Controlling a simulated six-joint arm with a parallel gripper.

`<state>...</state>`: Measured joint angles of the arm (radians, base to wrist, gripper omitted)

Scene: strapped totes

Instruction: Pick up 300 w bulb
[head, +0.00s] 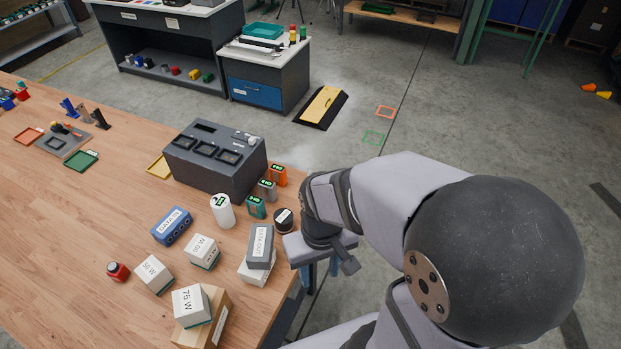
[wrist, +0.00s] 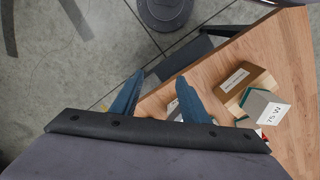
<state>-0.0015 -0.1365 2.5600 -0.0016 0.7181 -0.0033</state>
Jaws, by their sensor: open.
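No label that I can read says 300 W. White bulb boxes stand on the wooden table in the head view: one marked 75 W (head: 191,306) on a brown carton (head: 217,313), and two others (head: 202,252) (head: 154,274) with labels too small to read surely. A white box (head: 257,269) sits under a grey block marked DATA OUT (head: 260,244), its label hidden. My gripper (head: 345,264) is open and empty, just past the table's right edge. In the wrist view its blue fingers (wrist: 160,76) are apart. The 75 W box (wrist: 266,110) and brown carton (wrist: 242,84) lie right of them.
A blue block (head: 172,226), white cylinder (head: 222,211), red jar (head: 118,271) and dark round puck (head: 284,220) stand close to the boxes. A grey charger-like unit (head: 214,160) is behind them.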

